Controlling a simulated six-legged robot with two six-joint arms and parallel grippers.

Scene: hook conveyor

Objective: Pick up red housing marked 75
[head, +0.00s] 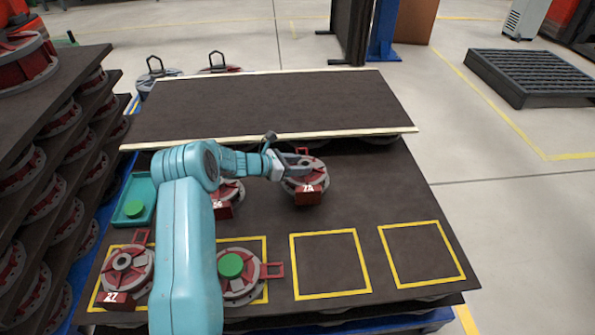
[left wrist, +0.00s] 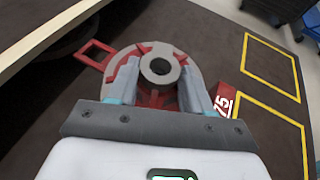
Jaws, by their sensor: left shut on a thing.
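A red and grey round housing (head: 309,166) is at the middle of the dark table in the head view. Its red tag reads 75 in the left wrist view, where the housing (left wrist: 154,52) fills the middle. My left gripper (head: 298,163) reaches it from the left. In the left wrist view my left gripper (left wrist: 160,78) has one finger on each side of the central hub and is shut on the housing. I cannot tell whether the housing touches the table. My right gripper is not in view.
Another housing (head: 231,190) sits partly behind my left arm. Housings marked 27 (head: 128,268) and with a green cap (head: 240,287) sit in front. Two yellow squares (head: 330,263) at front right are empty. A raised dark panel (head: 270,105) spans the back.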

